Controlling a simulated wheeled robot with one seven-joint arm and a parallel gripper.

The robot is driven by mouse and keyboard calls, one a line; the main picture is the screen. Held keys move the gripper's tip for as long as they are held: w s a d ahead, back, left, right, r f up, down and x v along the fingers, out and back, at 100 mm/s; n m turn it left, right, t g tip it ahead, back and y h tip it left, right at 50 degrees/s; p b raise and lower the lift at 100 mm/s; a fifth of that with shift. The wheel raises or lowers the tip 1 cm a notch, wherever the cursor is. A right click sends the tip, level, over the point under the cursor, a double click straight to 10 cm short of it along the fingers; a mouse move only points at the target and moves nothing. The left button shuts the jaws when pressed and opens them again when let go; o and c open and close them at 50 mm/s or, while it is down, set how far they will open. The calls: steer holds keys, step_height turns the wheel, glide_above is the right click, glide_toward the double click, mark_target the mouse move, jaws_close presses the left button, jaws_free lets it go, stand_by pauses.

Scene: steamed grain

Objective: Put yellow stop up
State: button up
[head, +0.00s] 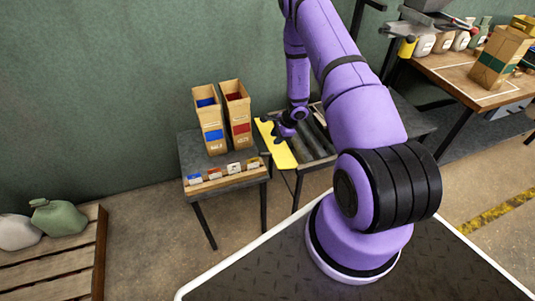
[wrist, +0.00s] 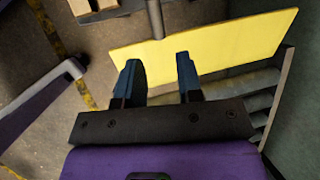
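The yellow stop is a flat yellow plate (head: 272,143) at the left end of a roller conveyor, partly hidden behind my gripper in the head view. In the wrist view the plate (wrist: 235,38) spans the upper right, with a grey post (wrist: 155,18) meeting its upper edge. My gripper (wrist: 158,72) is open, its two dark blue fingers apart with nothing seen between them but the plate and floor. The fingertips overlap the plate's lower edge in the picture; I cannot tell whether they touch it. My gripper (head: 284,132) looks small in the head view.
The roller conveyor (head: 316,146) lies right of the plate. A small grey table left of it holds two cardboard boxes (head: 209,120) (head: 238,113) and a card rack (head: 225,180). A pallet with sacks (head: 58,218) is at far left. A workbench (head: 470,82) stands at right.

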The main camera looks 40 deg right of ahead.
mark_target(267, 153)
steer(key=x, duration=1.1)
steer(key=shift+s+d+f, duration=0.15)
steer(key=shift+s+f, duration=0.1)
steer(key=shift+f, duration=0.2)
jaws_close()
